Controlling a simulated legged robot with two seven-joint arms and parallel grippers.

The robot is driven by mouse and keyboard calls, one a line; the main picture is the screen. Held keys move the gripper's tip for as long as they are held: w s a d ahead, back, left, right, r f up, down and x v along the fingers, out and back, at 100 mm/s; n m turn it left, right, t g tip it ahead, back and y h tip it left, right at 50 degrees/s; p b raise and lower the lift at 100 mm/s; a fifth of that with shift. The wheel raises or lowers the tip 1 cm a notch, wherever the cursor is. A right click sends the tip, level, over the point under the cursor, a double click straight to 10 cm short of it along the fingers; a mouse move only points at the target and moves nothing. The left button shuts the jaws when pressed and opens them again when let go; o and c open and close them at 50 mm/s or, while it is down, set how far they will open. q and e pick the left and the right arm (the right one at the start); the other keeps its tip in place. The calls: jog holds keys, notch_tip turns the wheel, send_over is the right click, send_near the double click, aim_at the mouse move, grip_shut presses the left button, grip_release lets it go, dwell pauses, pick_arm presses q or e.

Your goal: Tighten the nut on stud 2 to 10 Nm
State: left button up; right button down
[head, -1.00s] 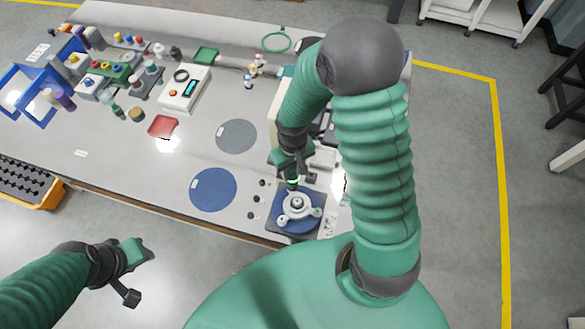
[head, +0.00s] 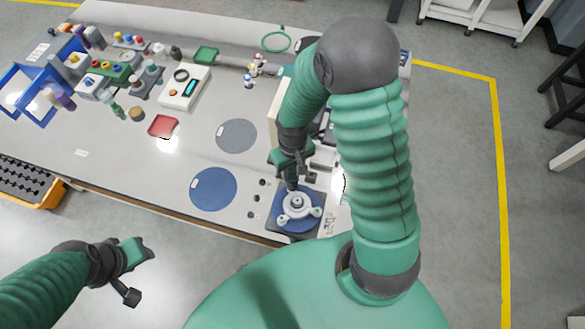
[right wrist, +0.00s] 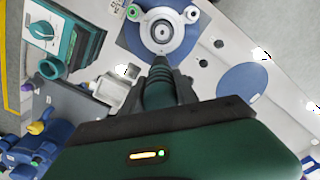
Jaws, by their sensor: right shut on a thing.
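The pale flange (head: 298,205) with lobes around a central hub sits on a blue disc over a dark square base (head: 275,222). In the right wrist view the flange (right wrist: 162,32) is at the top, with a green-marked lobe (right wrist: 133,12) and another lobe (right wrist: 192,13). I cannot tell which is stud 2, and no nut is clear. My right gripper (head: 291,172) is shut on a dark green, rounded tool (right wrist: 158,88), just behind the flange; contact between them is unclear. My left gripper (head: 136,273) is open and empty, in front of the table.
A blue disc (head: 213,189) and a grey disc (head: 236,136) lie left of the flange. A red tray (head: 163,126), a white instrument (head: 184,87) and several small items stand farther left. A yellow bin (head: 38,191) stands at far left.

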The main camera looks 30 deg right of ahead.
jog(key=shift+r+p, duration=2.4)
jog(key=shift+r, duration=0.2)
